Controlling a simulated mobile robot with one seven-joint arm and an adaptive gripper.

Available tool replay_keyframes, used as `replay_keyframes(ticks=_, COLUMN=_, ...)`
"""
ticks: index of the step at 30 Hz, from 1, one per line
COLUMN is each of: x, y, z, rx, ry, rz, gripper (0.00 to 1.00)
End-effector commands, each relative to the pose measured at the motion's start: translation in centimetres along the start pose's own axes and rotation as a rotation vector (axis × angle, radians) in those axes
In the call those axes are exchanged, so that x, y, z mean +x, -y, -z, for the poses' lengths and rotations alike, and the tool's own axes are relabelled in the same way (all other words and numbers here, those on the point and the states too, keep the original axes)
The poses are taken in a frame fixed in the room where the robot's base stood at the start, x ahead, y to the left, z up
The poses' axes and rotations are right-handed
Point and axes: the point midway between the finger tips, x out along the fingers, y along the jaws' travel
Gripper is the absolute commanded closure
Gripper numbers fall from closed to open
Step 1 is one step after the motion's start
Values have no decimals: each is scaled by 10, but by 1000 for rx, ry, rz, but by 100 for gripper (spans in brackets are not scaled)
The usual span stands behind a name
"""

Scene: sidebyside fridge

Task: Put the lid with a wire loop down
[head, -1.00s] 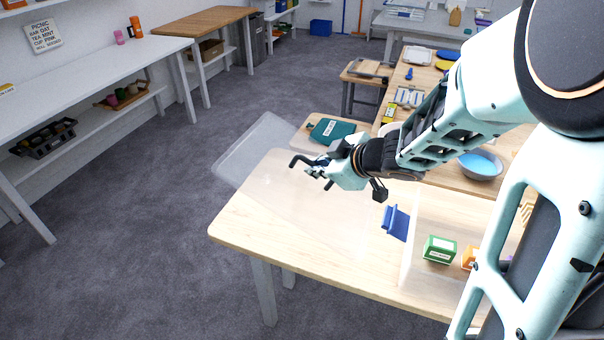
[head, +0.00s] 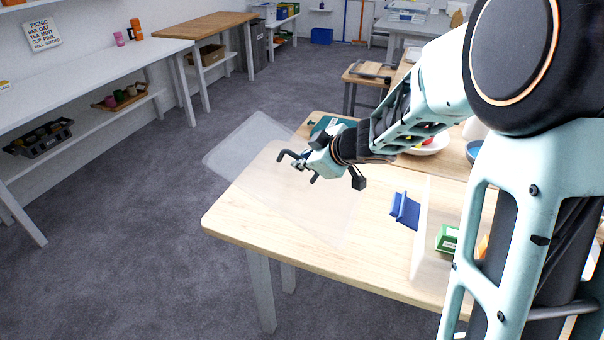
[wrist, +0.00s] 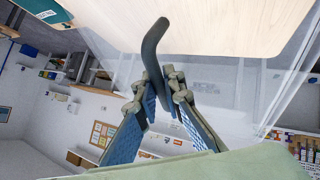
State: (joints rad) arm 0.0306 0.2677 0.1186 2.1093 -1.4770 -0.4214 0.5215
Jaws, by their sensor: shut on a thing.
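The lid is a clear, see-through sheet (head: 238,150) in the head view. Part of it lies over the near wooden table and its far-left end sticks out past the table's edge. My gripper (head: 300,164) is above the lid, and its fingers (wrist: 162,92) are shut on the dark wire loop (wrist: 152,48). The loop's bent end pokes out beyond the fingertips. I cannot tell how far the lid is from the tabletop (head: 240,212).
A blue object (head: 405,210) stands on the table right of the lid. A clear bin with a green box (head: 447,238) is farther right, partly behind my arm. A teal item (head: 322,125) lies behind the lid. The table's front-left part is clear.

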Motion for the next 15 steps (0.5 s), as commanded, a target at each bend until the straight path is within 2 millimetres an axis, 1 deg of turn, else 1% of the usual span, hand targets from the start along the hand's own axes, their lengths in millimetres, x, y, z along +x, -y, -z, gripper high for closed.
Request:
replay_keyframes(ticks=1, x=7, y=4, z=-8, rx=-1, ry=-2, rz=-3, gripper=100)
replay_keyframes(ticks=4, x=11, y=6, z=-12, rx=0, ry=-2, rz=-2, gripper=100)
replay_keyframes(ticks=15, x=10, y=6, z=-12, rx=0, ry=-1, rz=-2, gripper=100)
